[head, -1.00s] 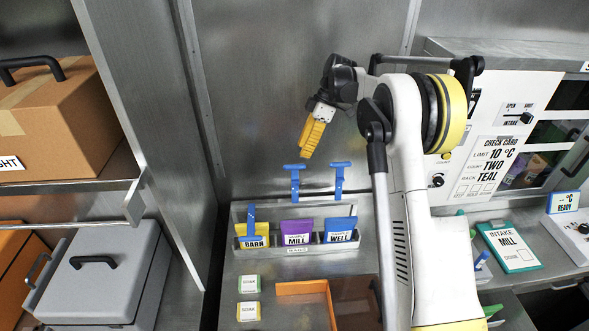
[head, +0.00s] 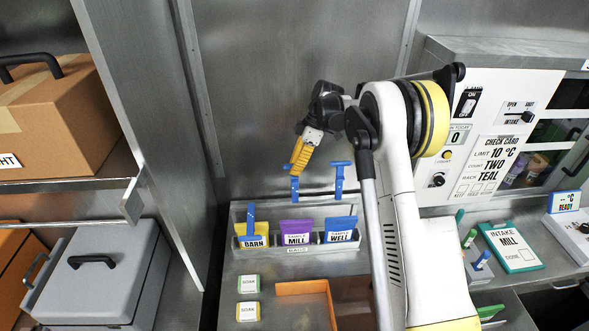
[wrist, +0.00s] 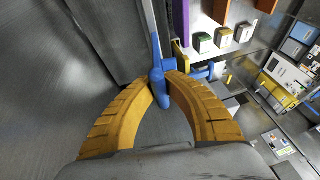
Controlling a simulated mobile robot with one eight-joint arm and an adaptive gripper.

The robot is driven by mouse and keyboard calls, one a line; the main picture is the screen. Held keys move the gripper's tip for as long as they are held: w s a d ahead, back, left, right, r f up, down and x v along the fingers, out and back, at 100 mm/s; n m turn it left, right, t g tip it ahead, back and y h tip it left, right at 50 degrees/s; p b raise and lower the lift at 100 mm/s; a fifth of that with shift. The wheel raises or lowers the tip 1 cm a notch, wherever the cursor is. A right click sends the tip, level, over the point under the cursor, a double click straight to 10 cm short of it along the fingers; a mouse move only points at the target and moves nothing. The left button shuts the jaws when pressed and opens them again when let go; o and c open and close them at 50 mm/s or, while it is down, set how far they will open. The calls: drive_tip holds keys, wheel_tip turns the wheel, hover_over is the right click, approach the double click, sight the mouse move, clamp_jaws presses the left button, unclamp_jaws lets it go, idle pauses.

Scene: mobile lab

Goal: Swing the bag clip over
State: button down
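Three sample bags stand in a metal rack (head: 275,251): a yellow BARN bag (head: 266,229), a purple MILL bag (head: 297,226) and a blue WELL bag (head: 340,224). The left blue clip (head: 251,221) lies down over the BARN bag. The middle blue clip (head: 295,190) and right blue clip (head: 339,182) stand upright behind MILL and WELL. My gripper (head: 294,170) is at the top of the middle clip. In the wrist view, its yellow fingertips (wrist: 163,82) close in on both sides of the clip's blue crossbar (wrist: 161,92), with no clear gap.
Two small labelled boxes (head: 248,284) and an orange tray (head: 303,288) are in front of the rack. A metal wall stands close behind the clips. A shelf partition is at left; an instrument panel (head: 480,140) is at right.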

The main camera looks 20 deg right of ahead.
drive_tip(key=shift+s, duration=0.1)
drive_tip(key=shift+s+a+t+b, duration=0.15)
drive_tip(key=shift+s+t+b, duration=0.3)
drive_tip(key=shift+s+t, duration=0.2)
drive_tip(key=s+a+f+n+t+h+b, duration=0.1)
drive_tip(key=s+a+f+n+t+b, duration=0.1)
drive_tip(key=s+f+t+b, duration=0.8)
drive_tip(key=shift+s+a+f+n+h+b, duration=0.35)
drive_tip(key=shift+s+f+b, duration=1.25)
drive_tip(key=shift+b, duration=3.3)
drive_tip(key=shift+s+r, duration=0.1)
drive_tip(key=shift+s, duration=0.05)
drive_tip(key=c, duration=1.4)
unclamp_jaws()
